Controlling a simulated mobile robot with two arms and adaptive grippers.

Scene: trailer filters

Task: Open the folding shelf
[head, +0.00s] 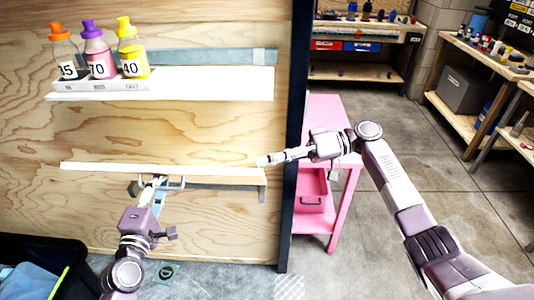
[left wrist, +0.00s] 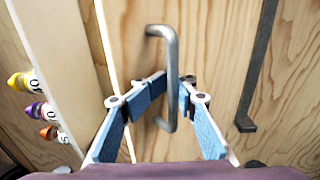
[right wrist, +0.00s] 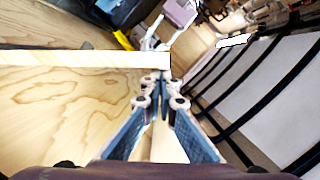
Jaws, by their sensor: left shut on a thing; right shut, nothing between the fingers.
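The folding shelf (head: 110,168) is the lower one on the plywood wall, seen in the head view as a thin pale strip. A grey metal handle (head: 178,184) is just below its edge, and this handle also shows upright in the left wrist view (left wrist: 171,50). My left gripper (head: 156,182) is shut on the handle, its blue-padded fingers on either side of the bar. My right gripper (head: 262,161) is shut and empty at the right end of the shelf strip. In the right wrist view its fingertips (right wrist: 161,82) are close to a pale board edge; I cannot tell whether they touch.
A fixed upper shelf (head: 215,84) holds a rack of three numbered bottles (head: 97,55). A dark post (head: 293,130) ends the wall on the right, with a pink cart (head: 328,115) beyond it. A black bin (head: 25,250) stands at lower left. Concrete floor (head: 430,190) is open at right.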

